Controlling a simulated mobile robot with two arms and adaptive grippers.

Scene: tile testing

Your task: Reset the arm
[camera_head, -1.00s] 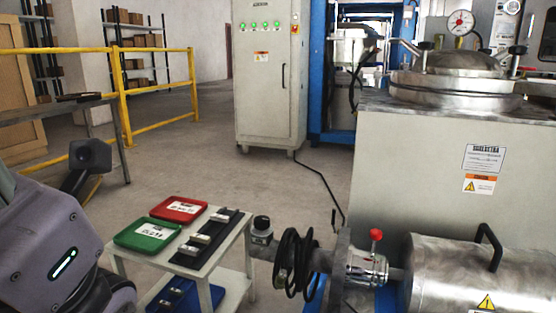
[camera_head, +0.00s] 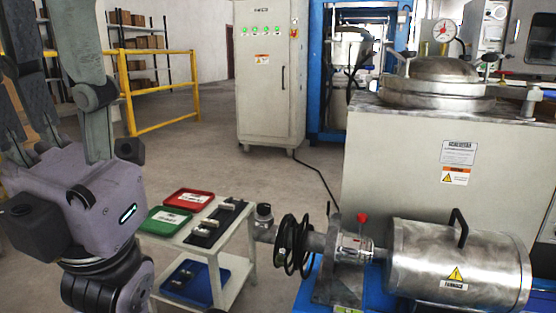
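My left arm fills the left side of the head view. Its gripper (camera_head: 58,60) points up at the upper left, with its dark grey fingers spread apart and nothing visible between them. The upper ends of the fingers reach the top edge of the picture. The purple-grey wrist housing (camera_head: 70,205) is below the fingers. My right arm and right gripper are not in view.
A small white table (camera_head: 238,236) holds a red tray (camera_head: 190,198), a green tray (camera_head: 165,222) and a black holder with metal pieces. A blue tray (camera_head: 190,282) is on its lower shelf. A steel furnace (camera_head: 460,262) stands right. Yellow rails (camera_head: 165,125) stand behind.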

